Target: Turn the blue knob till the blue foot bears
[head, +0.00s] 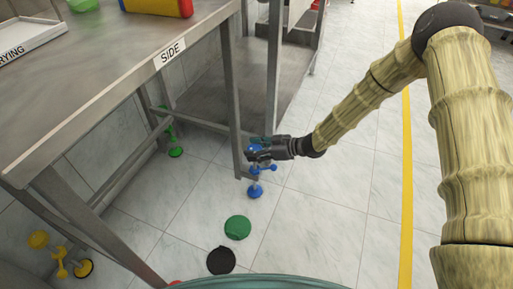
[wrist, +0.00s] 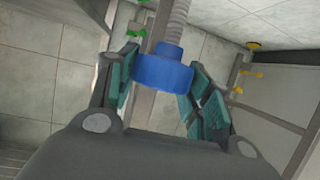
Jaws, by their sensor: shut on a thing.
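The blue knob (wrist: 162,72) sits between the teal pads of my gripper (wrist: 160,80) in the wrist view, with a grey threaded rod rising behind it. I cannot tell whether the foot touches the floor.
The steel table (head: 110,80) bears a SIDE label. A green foot (head: 176,152) and a yellow foot (head: 83,268) are at its other legs. A green disc (head: 237,227) and a black disc (head: 221,261) lie on the tiles. Open floor lies right.

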